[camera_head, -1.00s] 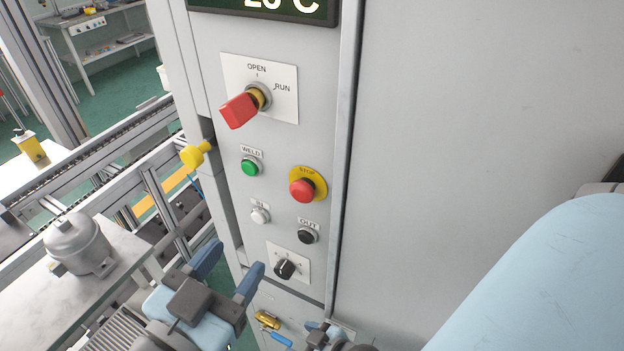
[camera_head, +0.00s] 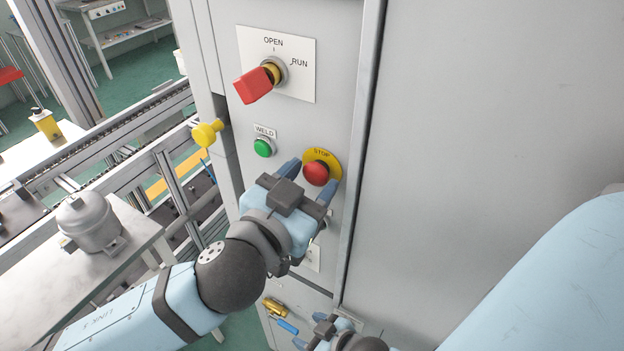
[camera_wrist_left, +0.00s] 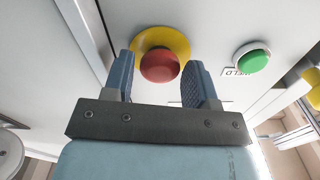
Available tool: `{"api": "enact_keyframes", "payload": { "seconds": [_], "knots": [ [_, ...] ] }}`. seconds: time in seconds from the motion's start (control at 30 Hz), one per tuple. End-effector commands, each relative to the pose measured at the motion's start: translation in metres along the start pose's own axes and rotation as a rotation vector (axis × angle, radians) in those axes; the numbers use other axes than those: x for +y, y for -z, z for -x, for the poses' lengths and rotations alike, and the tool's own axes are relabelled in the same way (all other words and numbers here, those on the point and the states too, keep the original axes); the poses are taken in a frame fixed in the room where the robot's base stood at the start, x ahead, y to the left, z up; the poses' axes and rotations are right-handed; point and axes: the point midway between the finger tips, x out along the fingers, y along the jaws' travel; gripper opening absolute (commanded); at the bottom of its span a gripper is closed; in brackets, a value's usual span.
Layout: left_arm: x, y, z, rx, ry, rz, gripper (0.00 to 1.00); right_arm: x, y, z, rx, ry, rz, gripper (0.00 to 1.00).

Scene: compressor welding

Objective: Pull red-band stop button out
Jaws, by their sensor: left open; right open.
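The red stop button (camera_head: 316,173) sits on a yellow disc (camera_head: 334,161) marked STOP on the grey cabinet front. In the left wrist view the red button (camera_wrist_left: 160,66) shows between the two fingers, with the yellow disc (camera_wrist_left: 178,38) behind it. My left gripper (camera_head: 308,180) is open at the button, its blue fingers on either side; whether they touch it I cannot tell. It also shows in the left wrist view (camera_wrist_left: 158,82). My right gripper (camera_head: 312,332) is open, low at the bottom edge in the head view and partly cut off.
A green WELD button (camera_head: 263,148) is left of the stop button. A red rotary handle (camera_head: 254,86) sticks out above, and a yellow knob (camera_head: 207,133) at the cabinet's left edge. A brass padlock-like part (camera_head: 275,308) is below. The large right panel (camera_head: 480,130) is bare.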

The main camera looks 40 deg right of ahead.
Motion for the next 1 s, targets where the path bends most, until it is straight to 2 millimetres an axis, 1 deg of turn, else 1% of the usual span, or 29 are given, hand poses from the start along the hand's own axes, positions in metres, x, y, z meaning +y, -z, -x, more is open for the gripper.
{"api": "enact_keyframes", "payload": {
  "seconds": [0.03,0.13,0.4,0.43,0.47,0.5,0.57,0.6,0.63,0.67,1.0],
  "knots": [
    [0.000,0.000,-0.004,0.001,0.000,-0.001,0.52,0.000,-0.001,-0.001,0.000,0.001,0.000,0.63],
    [0.000,0.000,-0.009,0.001,0.000,0.000,0.52,-0.001,-0.001,-0.001,0.001,0.002,0.001,0.63],
    [0.000,0.000,-0.010,0.000,0.000,0.000,0.52,0.000,0.000,-0.001,0.003,0.002,0.002,0.63],
    [0.000,0.000,-0.010,0.000,0.000,0.000,0.48,0.000,0.000,-0.001,0.003,0.002,0.002,0.63],
    [0.000,0.000,-0.010,0.000,0.000,0.000,0.41,0.000,0.000,-0.001,0.004,0.002,0.002,0.63],
    [0.000,0.000,-0.010,0.000,0.000,0.000,0.32,0.000,0.001,-0.001,0.004,0.001,0.002,0.63],
    [0.000,0.000,-0.010,0.000,0.000,0.000,0.18,0.000,0.001,-0.001,0.004,0.001,0.003,0.63],
    [0.000,0.000,-0.010,0.000,0.000,0.000,0.09,0.000,0.001,-0.001,0.004,0.001,0.003,0.63],
    [0.000,0.000,-0.010,0.000,0.000,0.000,0.02,0.000,0.001,-0.001,0.005,0.001,0.003,0.63],
    [0.000,0.000,-0.010,0.000,0.001,0.000,0.00,0.001,0.001,-0.001,0.005,0.000,0.003,0.63],
    [0.000,0.000,0.004,-0.001,-0.001,0.003,0.00,0.003,0.004,0.001,0.007,-0.004,0.003,0.63]
  ]
}}
